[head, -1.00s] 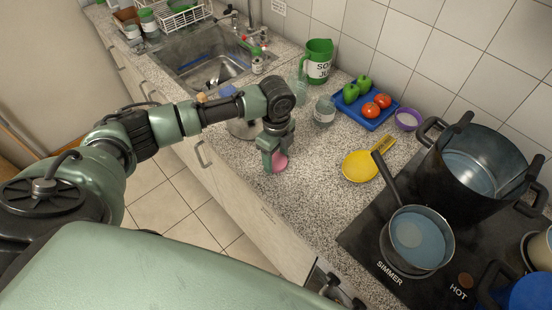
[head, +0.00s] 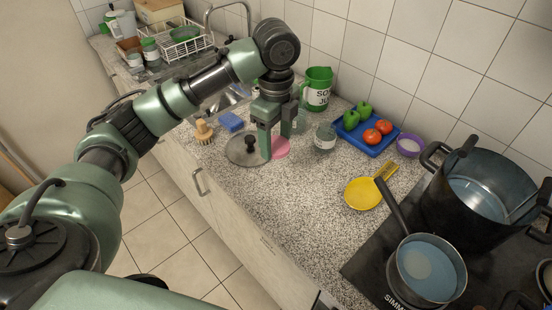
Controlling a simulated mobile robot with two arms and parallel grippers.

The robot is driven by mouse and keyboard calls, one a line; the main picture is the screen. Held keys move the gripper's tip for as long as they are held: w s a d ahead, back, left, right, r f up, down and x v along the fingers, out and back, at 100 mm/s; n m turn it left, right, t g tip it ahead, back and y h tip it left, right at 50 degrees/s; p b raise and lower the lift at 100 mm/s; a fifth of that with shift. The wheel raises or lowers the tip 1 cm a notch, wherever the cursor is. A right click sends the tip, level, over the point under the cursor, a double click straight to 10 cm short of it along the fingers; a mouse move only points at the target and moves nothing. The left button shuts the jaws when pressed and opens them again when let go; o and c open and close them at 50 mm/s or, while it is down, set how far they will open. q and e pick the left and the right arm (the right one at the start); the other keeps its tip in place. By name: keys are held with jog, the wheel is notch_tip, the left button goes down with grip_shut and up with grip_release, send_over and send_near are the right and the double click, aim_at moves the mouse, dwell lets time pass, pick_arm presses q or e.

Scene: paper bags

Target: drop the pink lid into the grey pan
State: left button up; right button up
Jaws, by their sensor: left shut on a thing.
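The pink lid (head: 281,148) is a flat round disc, partly hidden behind a finger of my left gripper (head: 276,146). My left gripper is shut on it, over the counter left of the glass jar. I cannot tell how high the lid is above the counter. The grey pan (head: 399,270) stands on the stove at the lower right, with its long dark handle pointing up and left. A paler disc shows in its bluish inside. The lid is well to the left of the pan. My right gripper is out of view.
A yellow skimmer (head: 363,194) lies on the counter between the lid and the pan. A large dark pot (head: 440,205) stands behind the pan. A knobbed lid (head: 237,151), glass jar (head: 325,138), blue tray (head: 350,137) and purple bowl (head: 409,147) are nearby.

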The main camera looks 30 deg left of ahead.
pick_arm(q)
jog(key=shift+r, duration=1.4)
